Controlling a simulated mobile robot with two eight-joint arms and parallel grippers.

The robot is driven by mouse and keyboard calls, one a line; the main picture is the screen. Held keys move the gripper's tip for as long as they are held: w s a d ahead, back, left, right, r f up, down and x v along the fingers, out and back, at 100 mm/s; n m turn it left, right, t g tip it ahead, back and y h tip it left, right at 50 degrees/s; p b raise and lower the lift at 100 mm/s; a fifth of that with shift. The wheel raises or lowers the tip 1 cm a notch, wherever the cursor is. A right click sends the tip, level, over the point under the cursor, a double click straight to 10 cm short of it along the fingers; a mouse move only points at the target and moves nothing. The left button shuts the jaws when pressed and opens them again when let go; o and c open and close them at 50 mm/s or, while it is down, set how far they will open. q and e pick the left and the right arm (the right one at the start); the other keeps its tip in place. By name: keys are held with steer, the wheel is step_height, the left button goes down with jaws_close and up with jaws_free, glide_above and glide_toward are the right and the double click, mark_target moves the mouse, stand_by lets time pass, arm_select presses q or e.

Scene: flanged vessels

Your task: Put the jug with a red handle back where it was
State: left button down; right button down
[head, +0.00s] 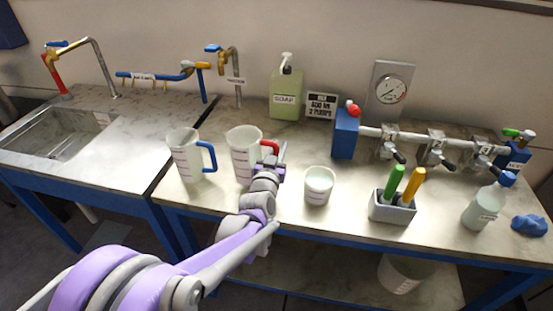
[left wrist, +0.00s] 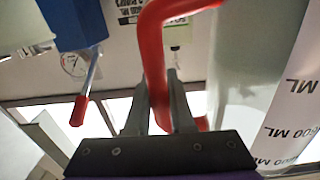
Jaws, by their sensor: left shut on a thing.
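The jug with a red handle (head: 243,150) is a whitish measuring jug on the metal-topped bench in the head view, between the blue-handled jug (head: 186,154) and a small white beaker (head: 318,186). My left gripper (head: 268,168) reaches it from the front and is shut on its red handle. In the left wrist view the fingers (left wrist: 160,105) close around the red handle (left wrist: 152,50), with the jug's wall and volume marks (left wrist: 285,115) at the right. I cannot tell whether the jug's base touches the bench. My right gripper is not in view.
A green pump bottle (head: 286,95) and a sign (head: 322,106) stand behind. A blue valve block (head: 345,133) with a pipe and gauge is to the right. A grey holder (head: 392,207) with green and yellow handles, a wash bottle (head: 485,205) and a blue cloth (head: 529,225) lie further right.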

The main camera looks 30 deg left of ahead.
arm_select(q)
steer(key=shift+f, duration=1.75)
steer(key=c, duration=0.8)
jaws_free()
steer(key=shift+f+b, duration=0.1)
steer(key=shift+b, duration=0.2)
